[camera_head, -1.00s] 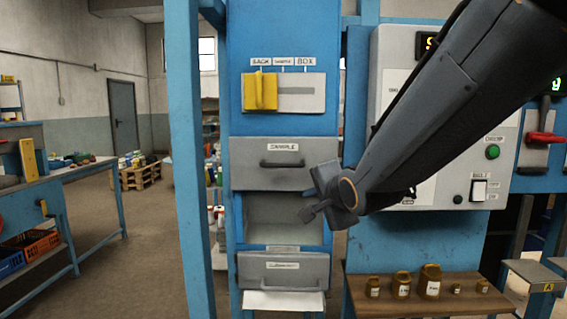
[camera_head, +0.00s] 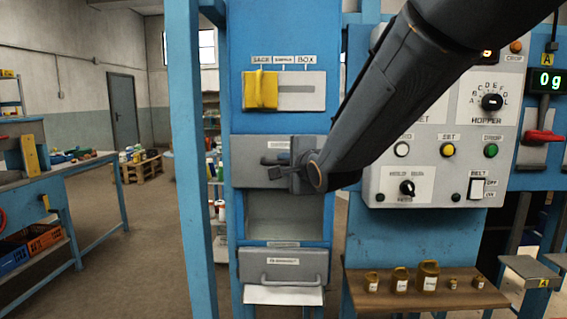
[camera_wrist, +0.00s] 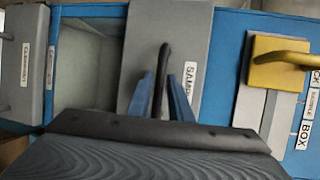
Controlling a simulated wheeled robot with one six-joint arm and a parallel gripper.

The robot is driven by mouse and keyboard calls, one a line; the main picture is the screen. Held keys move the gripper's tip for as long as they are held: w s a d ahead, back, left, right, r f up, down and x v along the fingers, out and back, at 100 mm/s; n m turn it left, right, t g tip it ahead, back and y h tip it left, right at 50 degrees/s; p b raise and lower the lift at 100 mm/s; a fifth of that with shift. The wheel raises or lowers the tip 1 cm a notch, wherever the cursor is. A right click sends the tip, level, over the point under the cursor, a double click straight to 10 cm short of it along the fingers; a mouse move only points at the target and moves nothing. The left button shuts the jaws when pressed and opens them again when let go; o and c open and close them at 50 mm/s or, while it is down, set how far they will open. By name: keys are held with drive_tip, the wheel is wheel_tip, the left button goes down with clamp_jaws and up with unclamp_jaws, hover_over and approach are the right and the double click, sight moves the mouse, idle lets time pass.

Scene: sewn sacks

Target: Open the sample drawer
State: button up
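The sample drawer (camera_head: 250,172) is a grey front in the blue cabinet, with an open-fronted bay below it. In the wrist view its grey face (camera_wrist: 196,40) carries a partly covered white label. Its dark bar handle (camera_wrist: 162,62) runs between my two blue fingers. My gripper (camera_head: 275,168) is at the drawer front in the head view and hides most of the handle. In the wrist view my gripper (camera_wrist: 162,95) is open, one finger on each side of the handle, with gaps showing. The drawer looks shut.
A yellow selector lever (camera_head: 260,90) is above the drawer. A lower drawer (camera_head: 283,268) with a bar handle is below the empty bay (camera_head: 285,215). A control panel (camera_head: 440,185) is on the right, above a shelf (camera_head: 420,292) of small brown jars.

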drive_tip(key=shift+w+f, duration=0.1)
drive_tip(key=shift+w, duration=0.1)
clamp_jaws()
drive_tip(key=shift+s+a, duration=0.1)
